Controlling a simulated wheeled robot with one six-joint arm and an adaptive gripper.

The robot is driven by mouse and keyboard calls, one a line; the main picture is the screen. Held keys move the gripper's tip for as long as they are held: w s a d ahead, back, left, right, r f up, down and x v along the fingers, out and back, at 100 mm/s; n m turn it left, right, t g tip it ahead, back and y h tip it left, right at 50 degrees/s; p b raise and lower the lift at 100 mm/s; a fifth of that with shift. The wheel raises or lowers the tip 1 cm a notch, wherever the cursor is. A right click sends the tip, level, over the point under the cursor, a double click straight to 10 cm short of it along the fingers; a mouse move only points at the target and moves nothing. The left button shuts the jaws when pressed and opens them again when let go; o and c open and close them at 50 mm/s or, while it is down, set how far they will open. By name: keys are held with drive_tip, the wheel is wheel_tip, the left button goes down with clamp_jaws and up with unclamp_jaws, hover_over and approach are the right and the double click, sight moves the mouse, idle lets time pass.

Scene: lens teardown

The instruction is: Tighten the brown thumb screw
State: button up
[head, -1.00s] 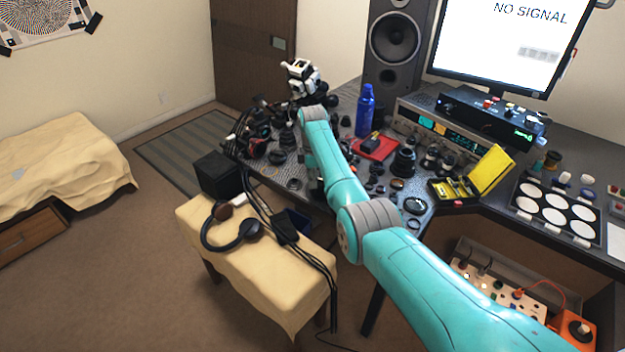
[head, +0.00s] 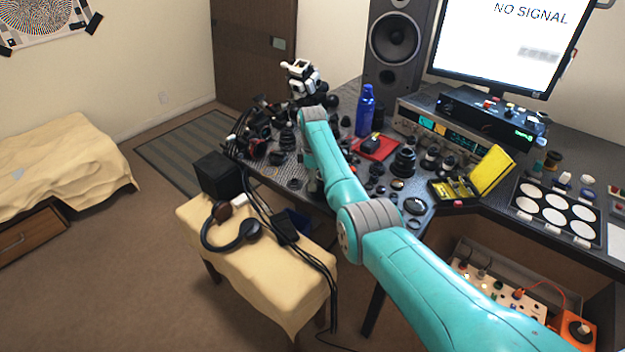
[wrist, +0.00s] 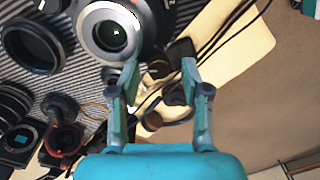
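My gripper (wrist: 162,73) is open in the wrist view, its two teal fingers apart with no object clearly held. A small brownish round part (wrist: 158,68) shows between the fingertips, close to the left one; I cannot tell whether it is the brown thumb screw. A silver-rimmed lens body (wrist: 108,32) lies just up and left of the left fingertip. In the head view my teal arm reaches over the near-left part of the table, and its links hide the gripper. I cannot make out the thumb screw in the head view.
The dark table (head: 330,98) is crowded with lenses and loose parts. A blue bottle (head: 364,112), a red mat (head: 376,152) and an open yellow case (head: 490,172) stand beyond my arm. Headphones (head: 236,240) lie on a cream-covered stool (head: 262,285) below the table edge.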

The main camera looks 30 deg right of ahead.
drive_tip(key=shift+r, duration=0.1)
drive_tip(key=shift+r, duration=3.9)
